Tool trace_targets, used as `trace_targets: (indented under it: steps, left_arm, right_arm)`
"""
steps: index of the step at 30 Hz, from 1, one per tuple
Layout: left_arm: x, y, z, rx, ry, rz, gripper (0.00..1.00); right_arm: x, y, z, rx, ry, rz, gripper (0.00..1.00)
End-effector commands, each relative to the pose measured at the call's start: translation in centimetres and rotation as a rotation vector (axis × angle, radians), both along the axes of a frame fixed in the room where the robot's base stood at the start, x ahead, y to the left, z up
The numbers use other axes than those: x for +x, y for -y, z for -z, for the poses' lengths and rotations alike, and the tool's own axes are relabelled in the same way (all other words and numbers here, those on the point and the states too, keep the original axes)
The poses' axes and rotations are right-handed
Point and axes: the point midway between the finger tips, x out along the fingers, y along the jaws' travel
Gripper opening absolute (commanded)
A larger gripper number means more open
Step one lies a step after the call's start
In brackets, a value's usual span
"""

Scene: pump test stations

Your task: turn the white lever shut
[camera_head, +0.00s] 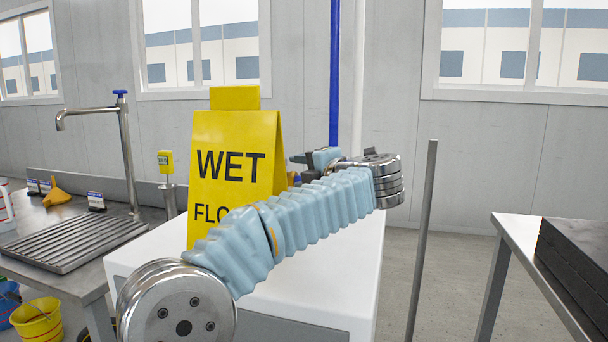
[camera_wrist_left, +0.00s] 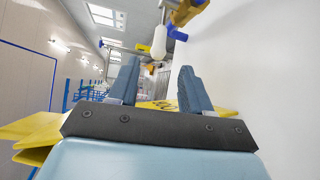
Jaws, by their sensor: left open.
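The white lever (camera_wrist_left: 159,42) shows in the left wrist view, upper middle. It is a rounded white handle beside an orange-yellow part (camera_wrist_left: 186,11) and a blue part (camera_wrist_left: 178,34). My left gripper (camera_wrist_left: 158,68) is open, its two blue-grey fingers apart with nothing held between them. The lever appears beyond the fingertips, near the gap between them; I cannot tell the exact distance. In the head view my left gripper (camera_head: 301,160) is small and partly hidden by my own arm. I cannot make out the lever in that view. My right gripper is not in view.
A yellow wet-floor sign (camera_head: 235,165) stands on a white cabinet (camera_head: 330,302), close behind my left arm. A sink bench with a tall tap (camera_head: 127,150) is at left. A table (camera_head: 535,240) with dark slabs (camera_head: 578,262) is at right. A grey post (camera_head: 423,235) stands between.

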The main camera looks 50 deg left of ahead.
Motion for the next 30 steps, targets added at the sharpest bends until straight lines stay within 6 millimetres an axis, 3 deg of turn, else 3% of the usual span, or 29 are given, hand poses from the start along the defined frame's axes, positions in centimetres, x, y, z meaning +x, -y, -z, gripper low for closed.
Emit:
trace_targets:
  steps: [11, 16, 21, 26, 30]
  left_arm:
    - [0.0, 0.4, -0.2, 0.0, -0.001, -0.004, 0.48]
    - [2.4, -0.7, -1.4, -0.021, -0.031, -0.149, 0.48]
    - [4.4, -1.2, -1.1, -0.04, -0.059, -0.333, 0.48]
    - [4.6, -2.0, -0.3, -0.045, -0.064, -0.39, 0.48]
    - [3.9, -4.3, 0.2, -0.045, -0.064, -0.392, 0.48]
  right_arm:
    - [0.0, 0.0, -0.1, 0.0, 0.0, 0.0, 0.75]
    - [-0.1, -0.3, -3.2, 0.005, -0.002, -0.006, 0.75]
    - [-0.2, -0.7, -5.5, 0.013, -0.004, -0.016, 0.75]
    - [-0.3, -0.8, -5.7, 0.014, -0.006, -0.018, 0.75]
    - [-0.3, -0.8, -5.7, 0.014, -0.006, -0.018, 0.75]
